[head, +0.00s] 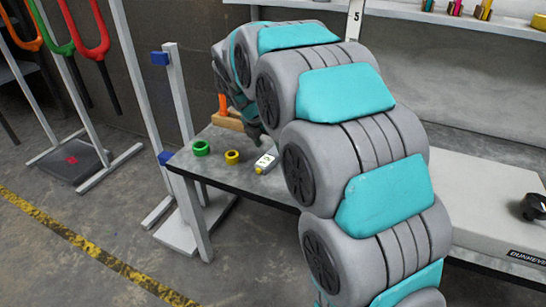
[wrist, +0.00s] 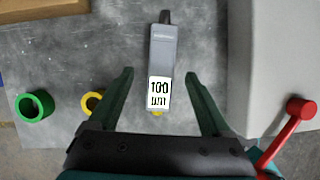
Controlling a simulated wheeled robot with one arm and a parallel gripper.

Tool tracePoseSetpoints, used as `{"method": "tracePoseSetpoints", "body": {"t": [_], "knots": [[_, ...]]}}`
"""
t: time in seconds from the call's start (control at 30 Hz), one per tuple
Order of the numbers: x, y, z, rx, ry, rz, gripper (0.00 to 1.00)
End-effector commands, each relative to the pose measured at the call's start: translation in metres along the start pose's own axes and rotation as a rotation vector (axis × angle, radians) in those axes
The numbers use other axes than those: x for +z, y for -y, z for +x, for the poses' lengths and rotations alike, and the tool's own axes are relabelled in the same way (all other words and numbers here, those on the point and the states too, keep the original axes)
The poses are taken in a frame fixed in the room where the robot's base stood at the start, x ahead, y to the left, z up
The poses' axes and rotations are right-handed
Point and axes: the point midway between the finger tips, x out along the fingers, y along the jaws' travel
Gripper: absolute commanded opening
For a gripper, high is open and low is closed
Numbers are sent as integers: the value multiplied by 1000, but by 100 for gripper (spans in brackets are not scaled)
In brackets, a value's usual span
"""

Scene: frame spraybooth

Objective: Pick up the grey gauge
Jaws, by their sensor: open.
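The grey gauge (wrist: 163,52) lies on the grey table in the wrist view, with a white label reading "100 µm" and a dark tip at its far end. In the head view the gauge (head: 266,162) lies near the table's front edge, beside my arm. My gripper (wrist: 160,84) is open in the wrist view, its two dark fingers apart on either side of the gauge's label end. I cannot tell its height above the gauge. In the head view my gripper (head: 254,134) is mostly hidden behind my arm.
A green ring (wrist: 35,106) and a yellow ring (wrist: 92,102) lie left of the gauge. A yellow part shows under the gauge's near end. A light grey block with a red lever (wrist: 287,132) stands right. A wooden piece (wrist: 40,8) lies far left.

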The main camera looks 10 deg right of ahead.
Motion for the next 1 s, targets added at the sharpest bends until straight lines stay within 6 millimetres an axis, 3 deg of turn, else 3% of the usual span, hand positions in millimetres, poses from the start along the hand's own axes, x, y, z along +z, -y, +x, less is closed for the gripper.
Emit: {"method": "tracePoseSetpoints", "body": {"t": [0.23,0.5,1.0], "knots": [[0,2,36,-4,-1,1,82],[0,2,41,-2,-1,1,82],[0,2,41,-1,-1,1,27]]}}
